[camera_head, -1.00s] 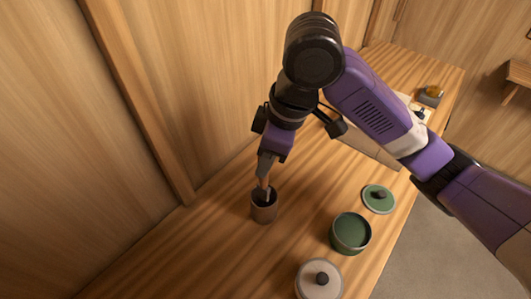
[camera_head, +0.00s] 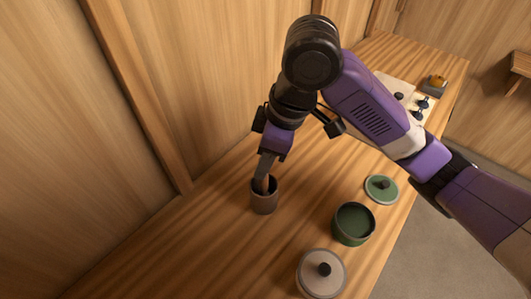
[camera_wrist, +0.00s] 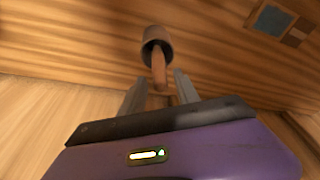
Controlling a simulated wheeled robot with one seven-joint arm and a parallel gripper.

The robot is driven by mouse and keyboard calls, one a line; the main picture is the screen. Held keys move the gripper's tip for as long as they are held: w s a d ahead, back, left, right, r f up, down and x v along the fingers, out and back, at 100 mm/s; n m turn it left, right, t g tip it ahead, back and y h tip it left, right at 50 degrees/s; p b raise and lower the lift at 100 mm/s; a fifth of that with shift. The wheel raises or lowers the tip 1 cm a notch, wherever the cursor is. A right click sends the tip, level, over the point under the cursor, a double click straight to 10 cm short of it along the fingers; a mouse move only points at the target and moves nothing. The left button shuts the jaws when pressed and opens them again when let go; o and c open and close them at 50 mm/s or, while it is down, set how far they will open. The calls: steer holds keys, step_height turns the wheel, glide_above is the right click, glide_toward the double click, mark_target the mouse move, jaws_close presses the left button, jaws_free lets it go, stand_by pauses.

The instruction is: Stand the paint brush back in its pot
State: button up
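The paint brush, with its brown handle (camera_wrist: 158,68), stands in the small dark brown pot (camera_head: 264,201), its lower part hidden inside. In the wrist view the pot (camera_wrist: 157,38) shows its open mouth around the brush. My gripper (camera_head: 264,167) is just above the pot. In the wrist view the fingers of my gripper (camera_wrist: 159,92) are spread, one on each side of the handle's end, with a visible gap beside it.
A green open pot (camera_head: 353,224), a green lid (camera_head: 381,189) and a pale lidded pot (camera_head: 321,273) stand to the right on the wooden bench (camera_head: 210,250). A wooden wall (camera_head: 120,90) rises close on the left. Small items (camera_head: 434,85) lie at the far end.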

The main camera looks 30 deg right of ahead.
steer(key=shift+o, duration=0.3)
steer(key=v, duration=0.8)
steer(key=shift+p, duration=0.35)
steer(key=shift+a, duration=0.15)
stand_by(0.4)
